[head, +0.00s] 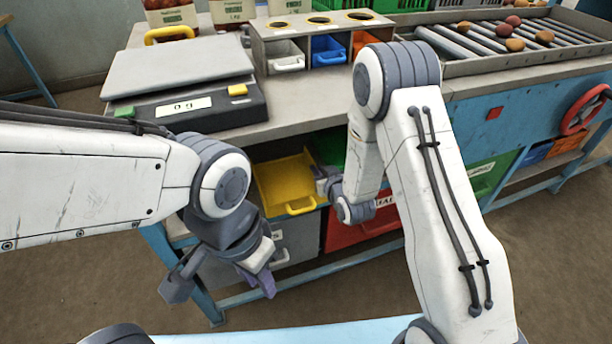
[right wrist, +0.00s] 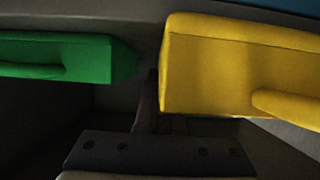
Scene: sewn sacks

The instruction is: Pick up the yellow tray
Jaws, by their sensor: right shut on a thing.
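The yellow tray (head: 283,178) sits in the shelf under the bench, with its loop handle at the front. My right gripper (head: 324,183) is at the tray's right side, shut on its edge; the grip itself is partly hidden by the wrist. In the right wrist view, the yellow tray (right wrist: 225,75) fills the upper right, against the dark finger (right wrist: 150,110). My left gripper (head: 222,285) hangs in front of the bench, open and empty, pointing down with its fingers spread, apart from the tray.
A green tray (right wrist: 60,57) is beside the yellow one, also behind my right arm (head: 329,150). A red bin (head: 362,228) and a grey bin (head: 298,238) are below. A scale (head: 180,85) stands on the bench above. The floor in front is clear.

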